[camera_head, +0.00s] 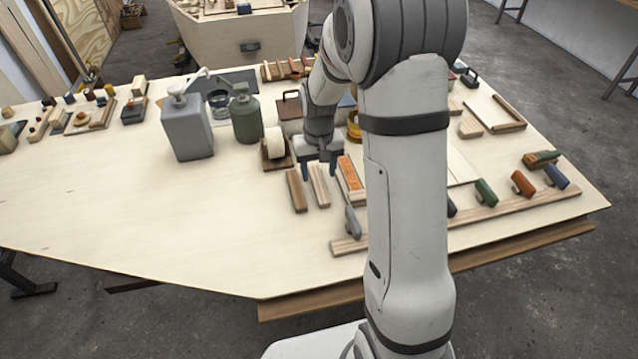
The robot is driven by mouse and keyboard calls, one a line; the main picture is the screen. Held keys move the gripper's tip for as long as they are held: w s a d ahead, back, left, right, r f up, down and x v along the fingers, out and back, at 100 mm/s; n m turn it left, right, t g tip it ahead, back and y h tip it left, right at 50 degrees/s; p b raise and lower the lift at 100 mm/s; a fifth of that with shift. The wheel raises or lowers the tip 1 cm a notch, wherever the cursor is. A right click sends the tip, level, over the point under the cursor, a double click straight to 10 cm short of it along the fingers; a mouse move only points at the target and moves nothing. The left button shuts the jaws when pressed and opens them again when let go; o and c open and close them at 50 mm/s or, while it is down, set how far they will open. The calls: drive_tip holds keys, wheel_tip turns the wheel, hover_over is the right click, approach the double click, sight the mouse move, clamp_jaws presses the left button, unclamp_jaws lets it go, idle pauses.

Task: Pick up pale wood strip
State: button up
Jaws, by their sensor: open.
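The pale wood strip (320,187) lies flat on the plywood table, with its long side running away from me. A browner wood strip (297,191) lies just left of it, and an orange-topped wooden block (350,175) lies just right. My gripper (319,174) is open and points down over the far end of the pale strip. Its two dark fingertips appear on either side of that end. Nothing shows between the fingers except the strip's far part. I cannot tell how high the fingertips are above the table.
A tape roll on a holder (276,147) stands close behind left of my gripper. A grey can (187,128) and a green can (246,117) stand further left. A wooden rail (515,207) with coloured tools runs along the front right. The table's left front (150,225) is clear.

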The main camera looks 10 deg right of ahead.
sight(319, 184)
wheel_tip(319, 184, down, 4)
drive_tip(key=shift+s+r, duration=0.15)
drive_tip(key=shift+r, duration=0.05)
drive_tip(key=c, duration=1.1)
